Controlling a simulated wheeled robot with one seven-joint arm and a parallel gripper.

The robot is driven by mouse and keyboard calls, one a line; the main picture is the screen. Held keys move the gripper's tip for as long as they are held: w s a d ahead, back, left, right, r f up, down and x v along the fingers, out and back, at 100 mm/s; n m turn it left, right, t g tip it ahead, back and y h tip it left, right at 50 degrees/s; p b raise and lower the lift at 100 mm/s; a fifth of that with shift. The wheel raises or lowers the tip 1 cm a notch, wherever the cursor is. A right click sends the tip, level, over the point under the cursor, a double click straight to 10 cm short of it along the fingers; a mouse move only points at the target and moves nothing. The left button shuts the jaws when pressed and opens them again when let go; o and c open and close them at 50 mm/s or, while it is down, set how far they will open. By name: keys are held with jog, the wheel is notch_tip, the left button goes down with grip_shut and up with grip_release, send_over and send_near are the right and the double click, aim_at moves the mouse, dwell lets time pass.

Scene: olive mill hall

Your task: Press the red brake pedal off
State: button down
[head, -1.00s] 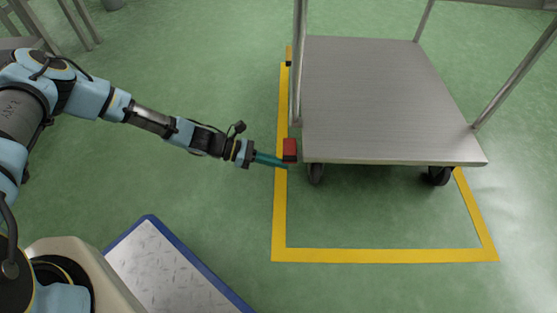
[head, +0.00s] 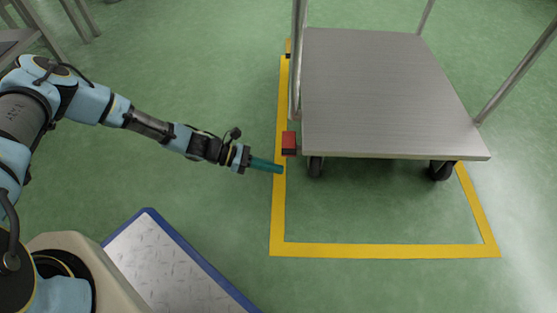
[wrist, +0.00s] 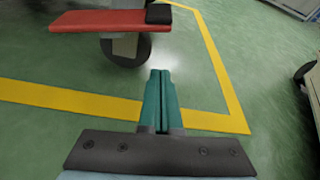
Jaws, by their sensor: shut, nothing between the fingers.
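The red brake pedal (head: 289,143) sticks out at the near left corner of a grey metal cart (head: 385,90), above a dark wheel. In the wrist view the red pedal (wrist: 97,20) is a flat plate with a black block at its right end, at the upper left. My gripper (head: 279,168) has teal fingers, shut and empty, pointing toward the cart. Its tips are just below and left of the pedal in the head view, apart from it. In the wrist view the shut fingertips (wrist: 160,73) lie below and right of the pedal, with floor beyond them.
A yellow floor line (head: 385,249) frames the cart. Dark wheels (head: 440,170) stand under the deck and metal posts rise from its corners. A blue-edged plate (head: 170,265) lies at the front left. Green floor is clear around my gripper.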

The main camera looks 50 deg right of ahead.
jog(key=p+v, duration=0.2)
jog(key=v, duration=0.7)
jog(key=shift+d+r, duration=0.25)
jog(key=shift+r, duration=0.1)
jog(key=shift+w, duration=0.15)
jog(key=w+a+r+m+t+y+p, duration=0.2)
jog(key=w+a+r+m+t+y, duration=0.15)
jog(key=w+a+r, duration=0.6)
jog(key=w+a+r+m+t+y+p, duration=0.3)
jog(key=w+a+r, duration=0.4)
jog(key=a+r, duration=0.55)
jog(key=s+a+r+m+t+y+p, duration=0.1)
jog(key=a+r+m+t+p, duration=0.4)
jog(key=a+r, duration=1.35)
notch_tip(320, 180, up, 40)
jog(key=n+t+p, duration=0.1)
jog(key=t+p, duration=0.1)
jog(key=p, duration=3.4)
jog(key=shift+s+d+n, duration=0.25)
jog(key=shift+d+n, duration=0.1)
jog(key=shift+f, duration=0.1)
